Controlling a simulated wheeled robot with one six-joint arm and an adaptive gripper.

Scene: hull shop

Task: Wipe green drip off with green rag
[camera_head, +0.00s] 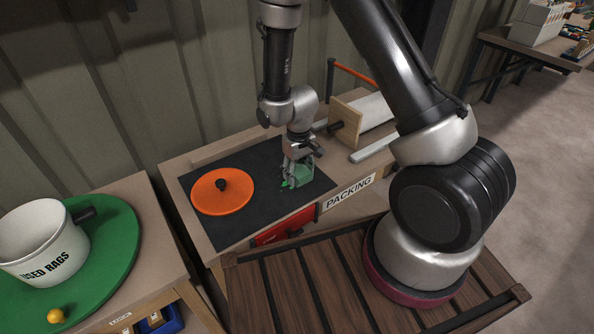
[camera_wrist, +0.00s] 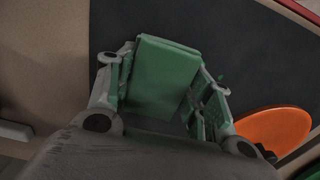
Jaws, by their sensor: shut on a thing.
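The green rag (camera_head: 304,175) is a folded block between the fingers of my gripper (camera_head: 297,178). The gripper is shut on it, low over the black mat (camera_head: 240,165). In the wrist view the rag (camera_wrist: 160,75) fills the space between the fingers (camera_wrist: 168,85). I cannot tell whether the rag touches the mat.
An orange disc with a black knob (camera_head: 222,190) lies on the mat left of my gripper. A white "USED RAGS" bucket (camera_head: 42,243) stands on a green round board (camera_head: 125,235) at the left. A wooden fixture (camera_head: 346,122) with rails is behind right. A red drawer front (camera_head: 284,228) is below.

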